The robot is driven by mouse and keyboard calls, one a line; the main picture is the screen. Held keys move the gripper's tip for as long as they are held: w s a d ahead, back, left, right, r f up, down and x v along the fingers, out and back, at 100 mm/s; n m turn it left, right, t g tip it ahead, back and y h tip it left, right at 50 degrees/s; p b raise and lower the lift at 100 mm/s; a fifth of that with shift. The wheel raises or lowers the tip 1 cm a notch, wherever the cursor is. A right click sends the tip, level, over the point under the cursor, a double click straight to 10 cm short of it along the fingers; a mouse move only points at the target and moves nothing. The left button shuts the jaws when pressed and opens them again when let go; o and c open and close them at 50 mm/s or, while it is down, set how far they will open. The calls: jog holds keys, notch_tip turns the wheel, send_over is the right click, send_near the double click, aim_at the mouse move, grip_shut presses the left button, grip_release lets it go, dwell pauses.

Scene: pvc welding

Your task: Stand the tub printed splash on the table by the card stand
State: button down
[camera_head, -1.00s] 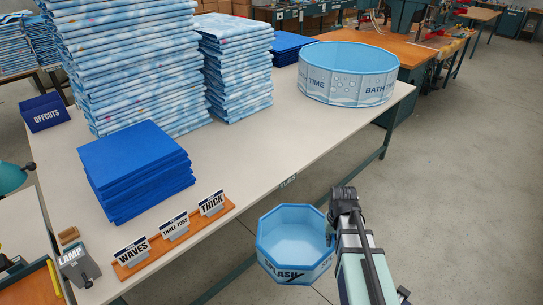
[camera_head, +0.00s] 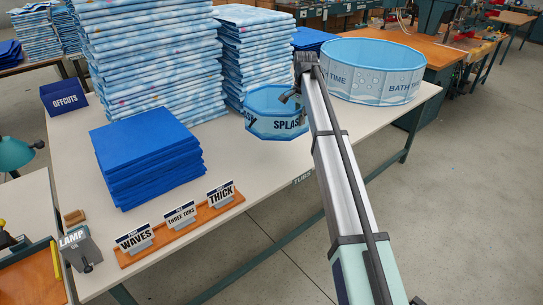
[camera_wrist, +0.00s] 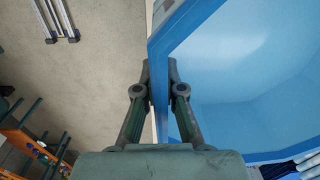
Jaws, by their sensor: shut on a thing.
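The light blue, many-sided tub printed SPLASH (camera_head: 272,127) is upright over the table (camera_head: 262,168), between the stacks and the larger BATH TIME tub. My gripper (camera_head: 297,92) is shut on the tub's right rim. In the wrist view the fingers (camera_wrist: 160,90) pinch the blue wall of the tub (camera_wrist: 240,70). I cannot tell whether its base touches the table. The card stand (camera_head: 182,232) is an orange wooden strip at the table's near edge, holding cards reading WAVES, THREE TUBS and THICK.
A BATH TIME tub (camera_head: 372,85) stands behind and right of the splash tub. Tall stacks of patterned sheets (camera_head: 155,70) and a plain blue stack (camera_head: 147,165) stand to the left. Bare tabletop lies between the blue stack, card stand and right edge.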

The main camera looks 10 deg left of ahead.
aim_at(297, 131)
jog(key=shift+w+a+r, duration=0.6)
notch_tip(297, 131, down, 20)
jog(key=p, duration=0.3)
jog(key=shift+r, duration=0.25)
jog(key=c, duration=1.3)
grip_release()
jog(key=shift+f, duration=0.1)
notch_tip(297, 131, up, 12)
jog(key=shift+s+d+r+b, duration=0.1)
jog(key=shift+s+d+b, duration=0.05)
jog(key=shift+b, duration=0.7)
